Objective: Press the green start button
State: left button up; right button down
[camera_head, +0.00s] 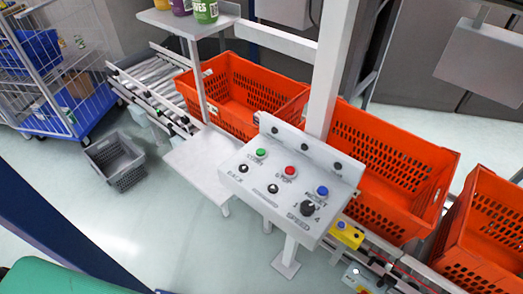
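The green start button (261,153) sits at the upper left of the sloping top of a light grey control panel (255,190). The panel stands on a post in the middle of the view. A red stop button (290,170) and a blue reset button (322,190) are to the right of the green one. Black buttons (243,168) and a black speed knob (307,207) are nearer the panel's front edge. Nothing covers the green button. Neither of my grippers shows in this view.
Orange totes (388,150) stand in a row on a conveyor behind the panel. A grey upright (331,70) rises just behind it. A small yellow box with a blue button (347,232) is at lower right. A grey crate (115,160) lies on the floor at left.

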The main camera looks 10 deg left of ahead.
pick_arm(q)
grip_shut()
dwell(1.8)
